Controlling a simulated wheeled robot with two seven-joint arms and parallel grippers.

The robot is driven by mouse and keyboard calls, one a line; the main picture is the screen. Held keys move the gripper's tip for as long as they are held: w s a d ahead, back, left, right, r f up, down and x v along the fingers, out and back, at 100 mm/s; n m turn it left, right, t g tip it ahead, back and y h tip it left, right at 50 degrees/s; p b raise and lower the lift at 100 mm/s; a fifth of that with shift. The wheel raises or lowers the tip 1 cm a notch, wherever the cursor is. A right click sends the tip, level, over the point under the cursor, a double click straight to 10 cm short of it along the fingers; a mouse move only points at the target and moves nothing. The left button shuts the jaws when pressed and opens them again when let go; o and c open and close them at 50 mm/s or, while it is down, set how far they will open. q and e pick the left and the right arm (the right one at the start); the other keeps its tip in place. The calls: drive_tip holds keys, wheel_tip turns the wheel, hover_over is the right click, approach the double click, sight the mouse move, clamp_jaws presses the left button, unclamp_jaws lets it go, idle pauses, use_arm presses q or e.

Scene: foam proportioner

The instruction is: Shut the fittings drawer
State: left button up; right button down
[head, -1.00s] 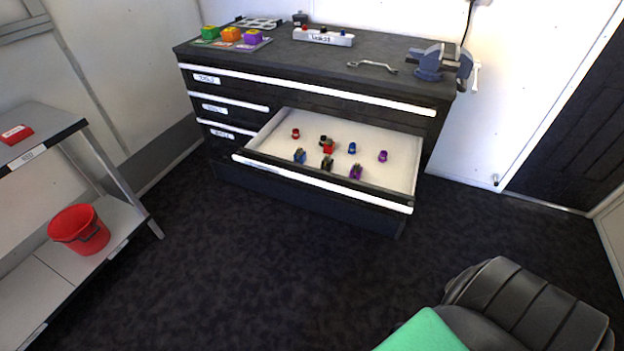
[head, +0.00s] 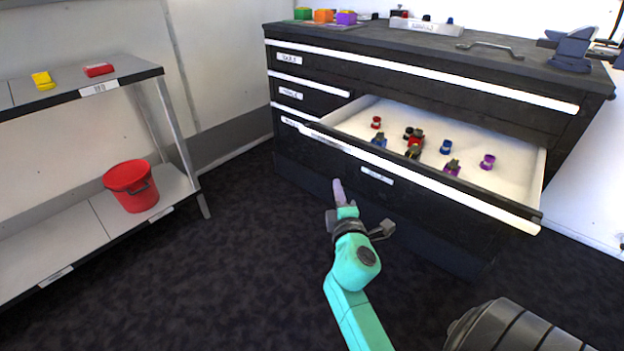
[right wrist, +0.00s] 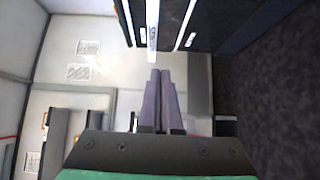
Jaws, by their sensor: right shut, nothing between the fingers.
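The fittings drawer (head: 430,188) stands pulled out from the dark cabinet (head: 420,72). It has a white floor, a dark front and a long white handle strip. Several small red, blue, purple and dark fittings stand in it. My right gripper (head: 338,188) is in front of the drawer, to the left of the middle of its front and lower in the picture. It looks apart from the drawer. In the right wrist view its two purple-grey fingers (right wrist: 160,75) are together with nothing between them. My left gripper is not in view.
A bench vise (head: 572,48), a wrench (head: 490,46) and coloured blocks (head: 325,16) are on the cabinet top. At left a grey shelf (head: 120,72) holds a yellow item (head: 43,80), a red item (head: 99,70) and a red bucket (head: 132,186). The dark floor (head: 230,275) between is clear.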

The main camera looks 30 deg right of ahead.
drive_tip(key=w+r, duration=0.1)
approach(337, 147)
drive_tip(key=w, duration=0.4)
drive_tip(key=shift+d+f+p, duration=0.1)
drive_tip(key=shift+d+p, duration=0.3)
drive_tip(key=shift+d, duration=0.7)
drive_tip(key=shift+w+d, duration=0.15)
drive_tip(key=shift+d, duration=0.25)
